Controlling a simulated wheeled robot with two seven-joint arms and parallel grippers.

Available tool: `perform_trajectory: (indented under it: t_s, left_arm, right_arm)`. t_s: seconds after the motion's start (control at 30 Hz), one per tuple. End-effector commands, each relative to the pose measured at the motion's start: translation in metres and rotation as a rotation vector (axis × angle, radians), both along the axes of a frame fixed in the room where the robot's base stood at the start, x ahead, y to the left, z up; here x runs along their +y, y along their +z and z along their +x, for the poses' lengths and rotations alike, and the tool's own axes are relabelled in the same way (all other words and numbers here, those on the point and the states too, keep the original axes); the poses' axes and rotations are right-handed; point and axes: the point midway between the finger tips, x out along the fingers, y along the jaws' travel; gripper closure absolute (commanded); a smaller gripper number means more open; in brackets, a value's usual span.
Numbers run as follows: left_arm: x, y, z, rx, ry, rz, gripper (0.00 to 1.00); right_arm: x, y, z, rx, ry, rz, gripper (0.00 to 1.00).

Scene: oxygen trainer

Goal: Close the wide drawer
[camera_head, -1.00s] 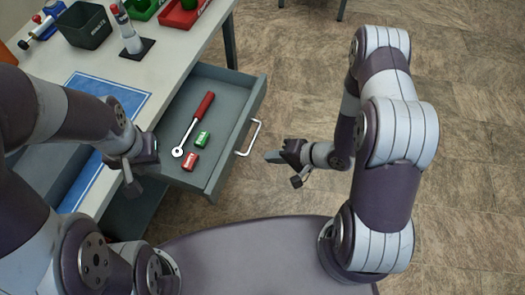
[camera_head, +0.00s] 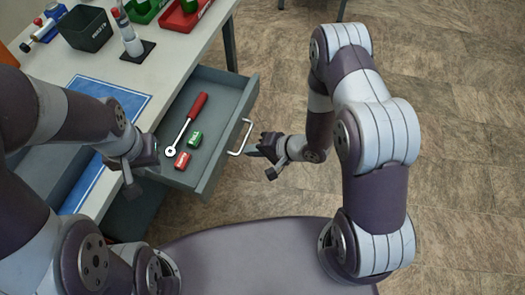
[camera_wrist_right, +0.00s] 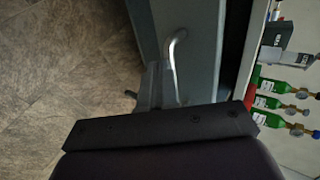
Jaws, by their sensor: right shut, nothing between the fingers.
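The wide drawer (camera_head: 247,102) is grey and stands pulled out from the table. Its pale bar handle (camera_head: 240,138) is on the front face. My right gripper (camera_head: 252,151) is shut and empty, with its tip at the handle's near end. In the right wrist view the shut fingers (camera_wrist_right: 158,85) are beside the handle (camera_wrist_right: 171,52), in front of the drawer front (camera_wrist_right: 201,55); contact is not clear. My left gripper (camera_head: 136,178) hangs by the drawer's near left side; its finger opening cannot be made out.
In the drawer lie a red-handled ratchet (camera_head: 187,123), a green block (camera_head: 195,139) and a red block (camera_head: 182,160). The table (camera_head: 180,55) carries a blue mat (camera_head: 132,92), a dark bin (camera_head: 86,28) and a bottle (camera_head: 127,33). The floor right of the drawer is clear.

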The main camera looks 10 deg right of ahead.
Motion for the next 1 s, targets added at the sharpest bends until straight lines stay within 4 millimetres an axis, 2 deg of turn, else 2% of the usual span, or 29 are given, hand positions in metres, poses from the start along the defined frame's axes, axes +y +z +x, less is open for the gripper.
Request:
perform_trajectory:
  t_s: [0.23,0.6,0.8,1.0]
  left_arm:
    - [0.000,0.006,0.000,0.000,0.000,0.000,0.72]
    - [0.000,0.002,0.000,0.000,0.000,0.000,0.72]
    - [0.000,-0.002,0.000,0.000,0.000,0.000,0.72]
    - [0.000,-0.004,0.000,0.000,0.000,0.000,0.72]
  right_arm:
    - [0.054,0.001,0.030,-0.004,0.006,0.001,1.00]
    - [0.137,-0.001,0.078,-0.003,0.003,0.002,1.00]
    - [0.167,-0.001,0.096,-0.001,0.001,0.001,1.00]
    - [0.185,0.000,0.106,0.000,0.000,0.000,1.00]
